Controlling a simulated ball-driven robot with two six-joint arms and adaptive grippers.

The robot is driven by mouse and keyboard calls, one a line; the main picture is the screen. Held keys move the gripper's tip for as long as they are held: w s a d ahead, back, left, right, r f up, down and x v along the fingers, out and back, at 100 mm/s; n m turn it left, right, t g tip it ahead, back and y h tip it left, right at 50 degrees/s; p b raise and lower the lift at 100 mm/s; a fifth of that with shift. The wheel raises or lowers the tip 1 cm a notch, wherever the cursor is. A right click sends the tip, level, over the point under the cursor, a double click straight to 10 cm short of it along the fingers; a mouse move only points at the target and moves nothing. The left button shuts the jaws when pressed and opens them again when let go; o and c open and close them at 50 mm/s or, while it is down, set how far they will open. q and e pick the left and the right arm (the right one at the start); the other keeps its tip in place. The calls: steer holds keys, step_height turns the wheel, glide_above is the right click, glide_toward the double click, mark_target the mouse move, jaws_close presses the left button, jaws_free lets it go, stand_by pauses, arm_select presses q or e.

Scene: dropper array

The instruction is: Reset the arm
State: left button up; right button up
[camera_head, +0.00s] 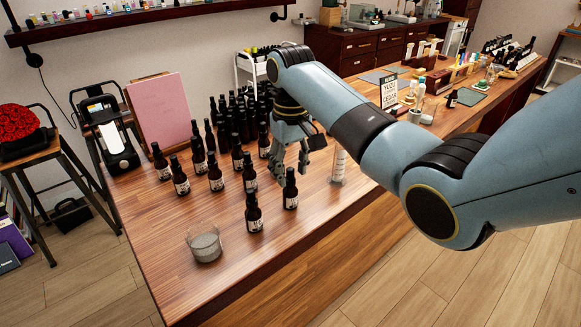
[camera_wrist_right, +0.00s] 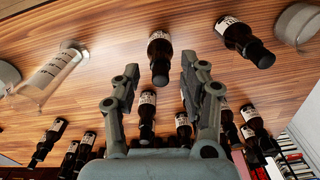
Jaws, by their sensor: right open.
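My right arm (camera_head: 365,125) reaches in from the right over the wooden table. My right gripper (camera_head: 292,172) hangs above the dark dropper bottles, and its fingers are spread with nothing between them. In the right wrist view, my right gripper (camera_wrist_right: 155,95) shows two separated fingers. My left gripper is not in view.
Many dark bottles (camera_head: 215,172) crowd the wooden table (camera_head: 170,235). A glass beaker (camera_head: 205,246) stands near the front edge, and a glass cylinder (camera_head: 338,165) stands right of the gripper. A pink board (camera_head: 160,110) stands at the back left. The table's front left corner is clear.

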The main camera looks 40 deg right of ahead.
step_height(320, 180, up, 7)
steer(key=shift+r, duration=0.2)
steer(key=s+a+f+t, duration=0.1)
steer(key=s+f, duration=0.3)
steer(key=s, duration=0.2)
steer(key=s+a+f, duration=0.1)
steer(key=s+f, duration=0.2)
steer(key=s, duration=0.3)
steer(key=s+a+r+n+t, duration=0.1)
steer(key=s+r, duration=0.1)
steer(key=s, duration=0.6)
steer(key=s+a+r+n+t, duration=0.1)
steer(key=s+a+r+t, duration=0.1)
steer(key=s, duration=0.7)
step_height(320, 180, down, 36)
steer(key=d+g+h+b, duration=0.1)
steer(key=d+g+b, duration=0.15)
steer(key=b, duration=0.85)
steer(key=s+f+b, duration=0.3)
steer(key=s+f, duration=0.3)
steer(key=f, duration=0.4)
steer(key=s+d+f+b, duration=0.1)
steer(key=s+f+b, duration=0.3)
steer(key=s+f, duration=0.3)
steer(key=s+f+b, duration=0.4)
steer(key=s+f, duration=0.3)
steer(key=f, duration=0.5)
steer(key=shift+d+f+m, duration=0.3)
steer(key=shift+f+m, duration=0.1)
steer(key=shift+g, duration=0.35)
